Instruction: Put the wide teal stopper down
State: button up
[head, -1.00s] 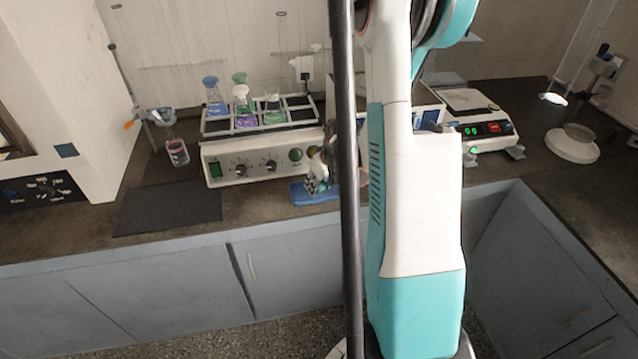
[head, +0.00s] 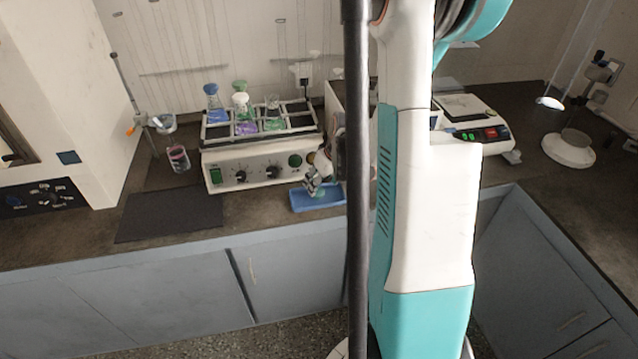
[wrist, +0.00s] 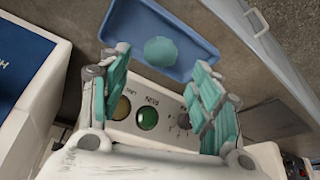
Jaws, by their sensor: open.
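The wide teal stopper (wrist: 161,51) shows in the wrist view as a round teal disc lying in the shallow blue tray (wrist: 181,72). It is clear of the tray's walls. My gripper (wrist: 163,68) is open, with its teal-padded fingers spread to either side of the stopper in the picture and nothing held between them. In the head view my gripper (head: 316,181) is just above the blue tray (head: 331,203), partly behind my own arm. The stopper is too small to make out clearly there.
Behind the tray stands a white shaker box (head: 262,172) with knobs and a rack of coloured flasks. A dark mat (head: 170,214) lies left of the tray. A balance (head: 478,135) stands at the right. The counter's front edge is close to the tray.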

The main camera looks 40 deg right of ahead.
jog(key=p+v, duration=0.1)
jog(key=v, duration=0.5)
jog(key=shift+r+p, duration=0.3)
jog(key=shift+p, duration=0.05)
